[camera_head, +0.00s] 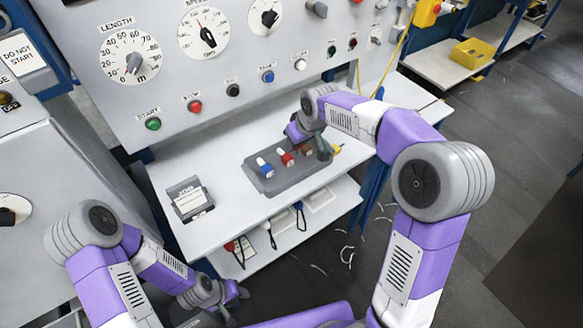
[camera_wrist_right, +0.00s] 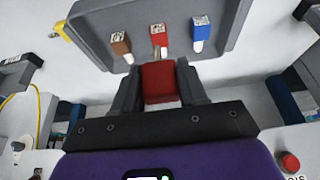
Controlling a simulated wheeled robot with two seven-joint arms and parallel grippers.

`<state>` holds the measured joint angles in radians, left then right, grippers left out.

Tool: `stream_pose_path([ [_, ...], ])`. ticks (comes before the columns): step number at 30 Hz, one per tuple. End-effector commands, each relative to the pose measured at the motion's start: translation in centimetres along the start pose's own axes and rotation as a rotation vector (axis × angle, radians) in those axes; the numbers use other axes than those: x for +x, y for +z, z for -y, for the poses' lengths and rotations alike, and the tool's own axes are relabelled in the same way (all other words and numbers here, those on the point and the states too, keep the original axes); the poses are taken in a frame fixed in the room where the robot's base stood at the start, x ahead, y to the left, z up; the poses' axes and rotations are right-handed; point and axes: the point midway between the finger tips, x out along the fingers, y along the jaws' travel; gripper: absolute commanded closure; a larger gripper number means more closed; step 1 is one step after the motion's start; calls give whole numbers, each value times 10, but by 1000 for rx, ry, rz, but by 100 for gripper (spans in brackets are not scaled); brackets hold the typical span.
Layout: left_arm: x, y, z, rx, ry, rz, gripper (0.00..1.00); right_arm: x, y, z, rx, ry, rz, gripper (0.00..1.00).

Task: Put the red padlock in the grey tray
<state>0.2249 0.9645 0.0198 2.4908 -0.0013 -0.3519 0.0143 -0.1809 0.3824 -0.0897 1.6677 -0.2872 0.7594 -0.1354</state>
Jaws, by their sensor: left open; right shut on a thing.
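The red padlock (camera_wrist_right: 159,83) shows in the right wrist view as a plain red block between the fingers of my right gripper (camera_wrist_right: 159,90), which is shut on it. My left gripper (camera_head: 232,294) is open and empty, low at the shelf's front left.
In the tray lie small brown (camera_wrist_right: 120,43), red (camera_wrist_right: 158,36) and blue (camera_wrist_right: 200,31) labelled pieces with white ends. A yellow piece (camera_head: 337,149) is at the right. A grey labelled box (camera_head: 190,200) stands left of the tray. The control panel (camera_head: 240,75) rises behind.

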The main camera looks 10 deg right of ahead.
Motion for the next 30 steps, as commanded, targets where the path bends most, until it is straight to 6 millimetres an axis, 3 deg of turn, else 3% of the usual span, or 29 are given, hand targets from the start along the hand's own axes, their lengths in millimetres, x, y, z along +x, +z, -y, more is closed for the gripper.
stream_pose_path([
  [3,7,0,3,0,0,0,57,22,10,0,-2,-1,4,100],
  [10,13,-1,5,0,0,0,57,44,19,0,0,0,3,100],
  [16,22,-1,8,0,0,0,57,76,32,-1,1,1,4,100],
  [30,25,-1,9,0,0,0,57,85,36,-1,1,1,1,100],
])
